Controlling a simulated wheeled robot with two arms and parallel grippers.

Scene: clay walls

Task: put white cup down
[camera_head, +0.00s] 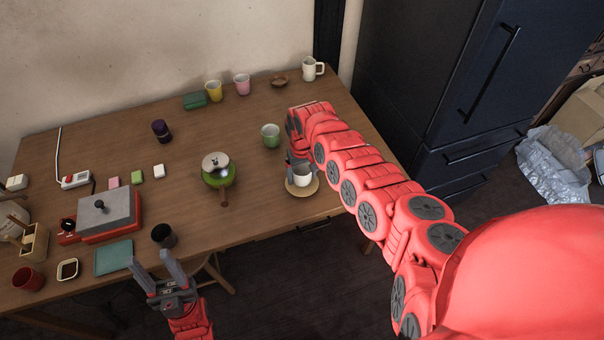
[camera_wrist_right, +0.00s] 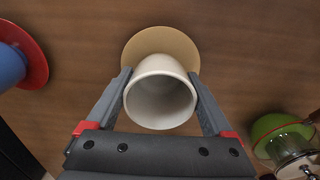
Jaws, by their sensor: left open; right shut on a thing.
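The white cup (camera_head: 302,177) is upright at the right front part of the wooden table (camera_head: 260,205). My right gripper (camera_wrist_right: 160,78) is shut on it, one finger on each side. The round tan saucer (camera_head: 309,190) lies under the cup, and in the right wrist view its rim (camera_wrist_right: 160,36) shows past the cup. I cannot tell whether the cup touches the saucer. The cup looks empty inside. My left gripper (camera_head: 151,261) is open and empty, in front of the table's front edge.
A green pan (camera_head: 222,180) with a lid stands left of the cup, and a green cup (camera_head: 270,135) stands behind it. In the right wrist view a red plate (camera_wrist_right: 36,60) with a blue thing (camera_wrist_right: 8,68) lies at the left. The table between pan and saucer is clear.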

